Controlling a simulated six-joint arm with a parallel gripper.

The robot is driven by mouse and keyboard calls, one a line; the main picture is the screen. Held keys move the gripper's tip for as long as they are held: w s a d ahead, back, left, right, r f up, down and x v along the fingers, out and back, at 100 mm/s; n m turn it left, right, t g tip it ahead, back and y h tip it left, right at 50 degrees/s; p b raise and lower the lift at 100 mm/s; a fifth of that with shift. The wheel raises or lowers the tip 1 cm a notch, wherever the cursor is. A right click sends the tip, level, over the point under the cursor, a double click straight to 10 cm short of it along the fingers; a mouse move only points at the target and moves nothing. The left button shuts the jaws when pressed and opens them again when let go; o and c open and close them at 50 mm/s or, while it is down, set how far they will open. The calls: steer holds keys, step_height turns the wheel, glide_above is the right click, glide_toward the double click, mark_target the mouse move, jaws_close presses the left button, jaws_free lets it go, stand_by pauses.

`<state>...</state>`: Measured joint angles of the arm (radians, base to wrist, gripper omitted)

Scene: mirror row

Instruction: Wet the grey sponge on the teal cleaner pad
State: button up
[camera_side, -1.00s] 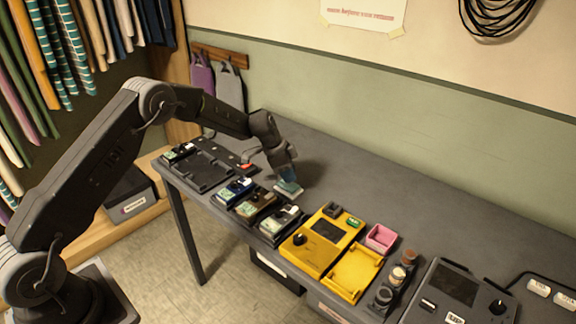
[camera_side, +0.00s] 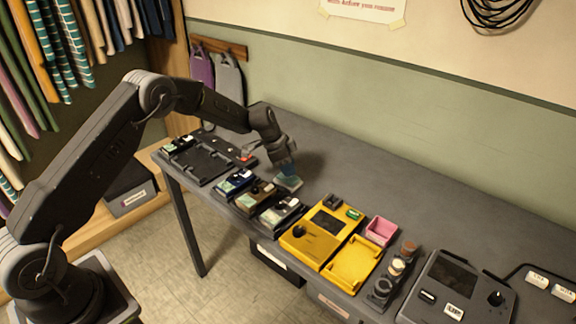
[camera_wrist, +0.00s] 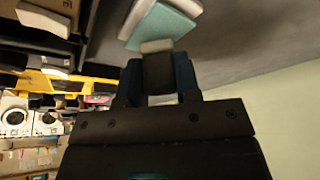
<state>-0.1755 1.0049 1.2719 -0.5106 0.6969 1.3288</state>
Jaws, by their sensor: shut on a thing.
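The teal cleaner pad (camera_side: 289,183) lies on the grey table behind the row of devices. In the wrist view the pad (camera_wrist: 166,24) shows at the top, teal with a pale edge. My gripper (camera_side: 285,167) points down right over the pad. In the wrist view my gripper (camera_wrist: 157,78) is shut on the grey sponge, a dark block between blue-sided fingers with a pale grey end (camera_wrist: 157,47). That end overlaps the pad's near edge in the picture. I cannot tell whether they touch. In the side view my fingers hide most of the sponge.
Several small devices (camera_side: 258,194) line the table's front edge. A black tray (camera_side: 202,165) is at the left. A yellow case (camera_side: 312,240), a pink bin (camera_side: 381,231), round pots (camera_side: 396,267) and a dark console (camera_side: 458,290) are at the right. The table behind is clear.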

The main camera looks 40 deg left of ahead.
steer(key=shift+f, duration=0.8)
stand_by(0.9)
steer(key=shift+r, duration=3.55)
